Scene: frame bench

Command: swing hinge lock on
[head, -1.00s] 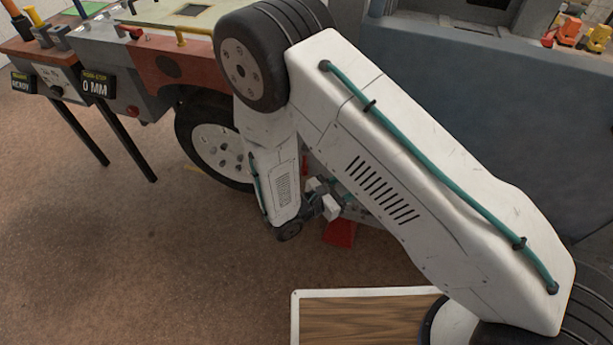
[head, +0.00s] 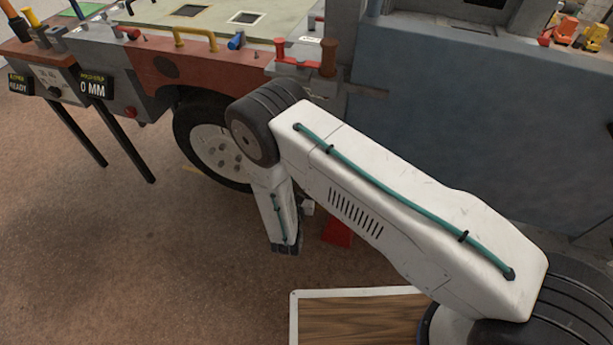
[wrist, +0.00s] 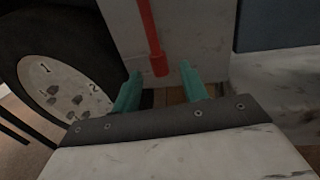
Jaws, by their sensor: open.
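In the wrist view a red bar (wrist: 150,30) with a thicker lower end hangs in front of a pale upright panel (wrist: 120,35). It may be the hinge lock; I cannot tell for sure. My gripper (wrist: 160,74) has its two teal fingers apart. The bar's lower end shows between the fingertips, and whether they touch it is unclear. A red block (head: 337,233) shows low beside the forearm there.
A black tyre with a pale numbered hub (wrist: 62,92) stands left of the fingers; the wheel also shows in the head view (head: 215,145). A blue-grey wall (head: 460,130) stands at right. A wood-topped board (head: 350,322) lies at the bottom. Open floor (head: 120,250) is at left.

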